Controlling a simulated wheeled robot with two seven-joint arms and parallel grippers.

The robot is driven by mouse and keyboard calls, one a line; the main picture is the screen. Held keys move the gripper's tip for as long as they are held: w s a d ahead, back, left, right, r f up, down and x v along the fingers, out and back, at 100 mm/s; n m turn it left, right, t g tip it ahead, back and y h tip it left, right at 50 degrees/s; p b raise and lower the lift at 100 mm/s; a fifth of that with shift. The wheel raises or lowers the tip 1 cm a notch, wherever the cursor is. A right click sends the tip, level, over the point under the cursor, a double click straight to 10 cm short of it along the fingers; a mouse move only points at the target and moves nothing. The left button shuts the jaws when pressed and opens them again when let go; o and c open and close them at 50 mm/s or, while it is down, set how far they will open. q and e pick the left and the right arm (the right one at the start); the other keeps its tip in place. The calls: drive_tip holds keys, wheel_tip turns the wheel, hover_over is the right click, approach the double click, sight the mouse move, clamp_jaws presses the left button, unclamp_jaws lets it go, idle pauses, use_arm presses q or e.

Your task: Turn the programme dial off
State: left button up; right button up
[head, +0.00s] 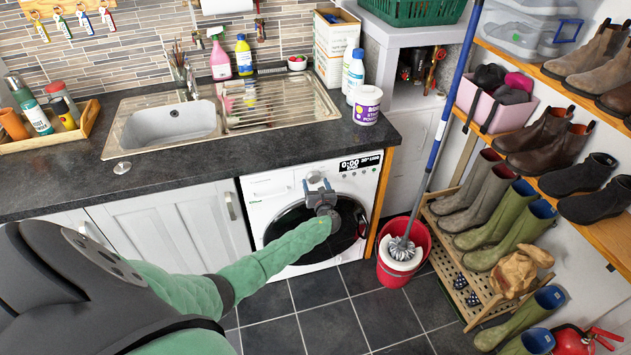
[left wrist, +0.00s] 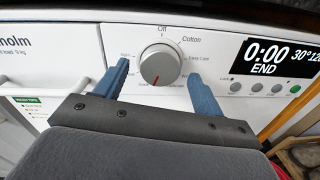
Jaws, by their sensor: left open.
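The programme dial (left wrist: 160,65) is a round grey knob with a white rim on the washing machine's front panel. In the head view my left gripper (head: 318,187) is in front of the washing machine's (head: 275,192) panel and hides the dial. The display (left wrist: 282,60) reads 0:00 END. My right gripper is not in view.
The dark worktop (head: 230,150) overhangs just above the panel. Small buttons (left wrist: 255,88) lie to the dial's right. A red bucket (head: 402,278) with a mop stands right of the machine. The tiled floor (head: 330,325) in front is clear.

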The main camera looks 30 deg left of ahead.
use_arm(q)
drive_tip(key=shift+w+a, duration=0.4)
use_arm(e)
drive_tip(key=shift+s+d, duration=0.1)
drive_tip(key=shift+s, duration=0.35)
use_arm(q)
drive_tip(key=c, duration=1)
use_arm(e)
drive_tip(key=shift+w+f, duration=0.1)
use_arm(q)
drive_tip(key=shift+f, duration=0.1)
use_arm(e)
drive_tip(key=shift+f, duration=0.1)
